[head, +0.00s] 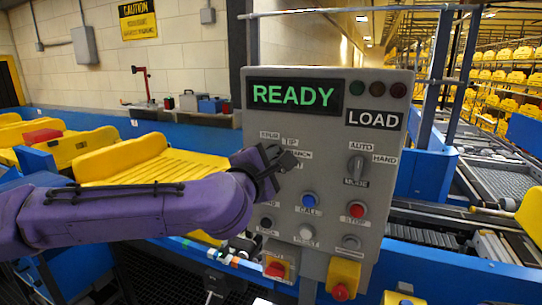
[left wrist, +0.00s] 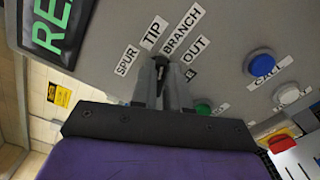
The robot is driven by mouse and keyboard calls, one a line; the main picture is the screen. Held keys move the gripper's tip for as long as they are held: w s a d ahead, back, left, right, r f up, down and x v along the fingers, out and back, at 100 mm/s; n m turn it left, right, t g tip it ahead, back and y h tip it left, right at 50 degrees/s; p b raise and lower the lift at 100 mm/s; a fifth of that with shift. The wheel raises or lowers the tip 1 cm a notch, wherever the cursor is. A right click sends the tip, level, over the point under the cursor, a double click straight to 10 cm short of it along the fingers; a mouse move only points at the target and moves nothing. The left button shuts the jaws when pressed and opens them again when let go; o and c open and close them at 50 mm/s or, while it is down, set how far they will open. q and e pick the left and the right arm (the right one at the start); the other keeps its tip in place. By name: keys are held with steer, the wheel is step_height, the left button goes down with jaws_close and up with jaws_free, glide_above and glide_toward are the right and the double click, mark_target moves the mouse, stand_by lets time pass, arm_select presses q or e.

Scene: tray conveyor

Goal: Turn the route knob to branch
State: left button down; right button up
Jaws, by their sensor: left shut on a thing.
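The grey control panel (head: 330,215) stands upright ahead of me. My left gripper (head: 283,161) reaches its upper left part and covers most of the route knob there. In the left wrist view the two fingers (left wrist: 162,82) are shut on the dark route knob (left wrist: 160,62), one on each side. The labels SPUR, TIP, BRANCH (left wrist: 182,30) and OUT fan around the knob. The fingers hide much of the knob, so I cannot tell exactly which label it points to. My right gripper is in neither view.
A mode knob (head: 357,167) sits to the right on the panel. Blue CALL (head: 309,200) and red STOP (head: 357,210) buttons are below. The display (head: 294,95) reads READY, beside a LOAD sign. Yellow trays (head: 125,160) lie at the left.

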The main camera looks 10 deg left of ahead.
arm_select(q)
steer(key=shift+d+f+m, duration=0.1)
steer(key=shift+m, duration=1.1)
steer(key=shift+f, duration=0.1)
steer(key=c, duration=1.1)
jaws_free()
steer(key=shift+s, duration=0.1)
steer(key=s+b, duration=0.1)
steer(key=s, duration=0.2)
steer(key=s+a+b, duration=0.1)
steer(key=s, duration=0.2)
steer(key=s+a+b, duration=0.1)
steer(key=s, duration=0.3)
steer(key=shift+s, duration=0.1)
